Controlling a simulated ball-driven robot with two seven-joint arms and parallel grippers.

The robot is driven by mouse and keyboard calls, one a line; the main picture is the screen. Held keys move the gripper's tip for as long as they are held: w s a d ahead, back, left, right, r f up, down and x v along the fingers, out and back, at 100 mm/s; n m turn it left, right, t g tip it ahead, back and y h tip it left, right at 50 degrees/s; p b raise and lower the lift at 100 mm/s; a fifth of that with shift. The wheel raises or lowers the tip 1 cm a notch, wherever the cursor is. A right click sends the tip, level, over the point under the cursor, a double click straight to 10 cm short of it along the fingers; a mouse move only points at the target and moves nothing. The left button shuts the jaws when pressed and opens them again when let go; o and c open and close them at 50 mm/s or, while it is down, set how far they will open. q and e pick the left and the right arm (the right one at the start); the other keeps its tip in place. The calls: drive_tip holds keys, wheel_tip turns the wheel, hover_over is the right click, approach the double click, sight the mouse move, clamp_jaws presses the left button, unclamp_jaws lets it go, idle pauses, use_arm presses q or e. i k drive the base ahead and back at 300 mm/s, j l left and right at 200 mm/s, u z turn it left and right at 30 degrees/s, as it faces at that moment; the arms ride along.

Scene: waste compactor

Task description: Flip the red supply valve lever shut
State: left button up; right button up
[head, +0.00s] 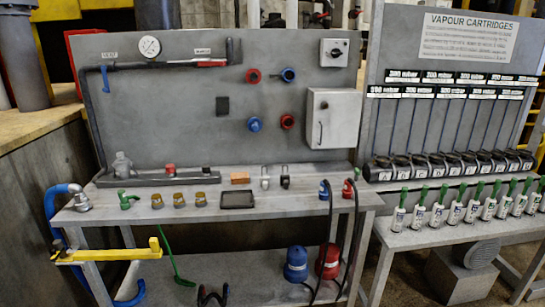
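The red supply valve lever (211,63) is on the dark pipe (150,65) near the top of the grey back panel (190,110). It lies level, along the line of the pipe, below a small label too small to read with certainty. A blue lever (105,79) hangs down at the pipe's left end, below another small label. A round white gauge (150,46) sits above the pipe between the two levers. Neither of my grippers shows in the head view, and nothing is seen touching the red lever.
The workbench (300,206) below the panel holds small fittings and a black tray (237,200). A grey box (333,118) and red and blue ports stand out from the panel. A yellow bar (110,254) juts out front left. A cartridge rack (450,110) stands right.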

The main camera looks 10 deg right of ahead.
sight(221, 63)
drive_tip(key=i+l+z, duration=0.15)
drive_tip(key=i, duration=0.4)
drive_tip(key=i+l+z, duration=0.15)
drive_tip(key=i, duration=0.35)
drive_tip(key=i+l+z, duration=0.1)
drive_tip(key=i, duration=0.45)
